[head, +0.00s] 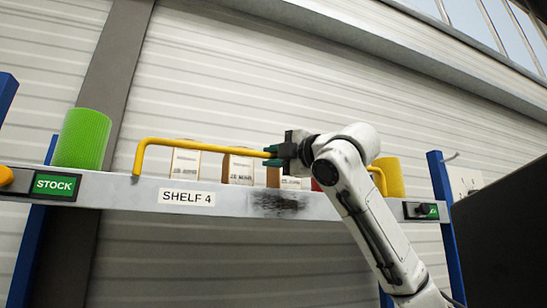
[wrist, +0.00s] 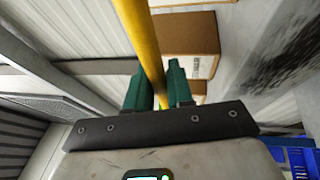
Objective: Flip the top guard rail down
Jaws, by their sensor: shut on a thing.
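The yellow guard rail (head: 205,147) stands raised along the front of the top shelf (head: 120,190). Its left end bends down to the shelf edge, and its right end shows just past my arm. My gripper (head: 272,155) is shut on the rail right of its middle. In the wrist view the rail (wrist: 143,45) runs between the two green fingers of my gripper (wrist: 159,85). My arm hides the part of the rail right of the gripper.
Several boxes (head: 185,162) stand behind the rail. A green cylinder (head: 82,138) is at the left, and a yellow one (head: 390,176) at the right. The shelf front bears a SHELF 4 label (head: 187,197). A blue post (head: 440,190) and a dark panel (head: 505,235) are at the right.

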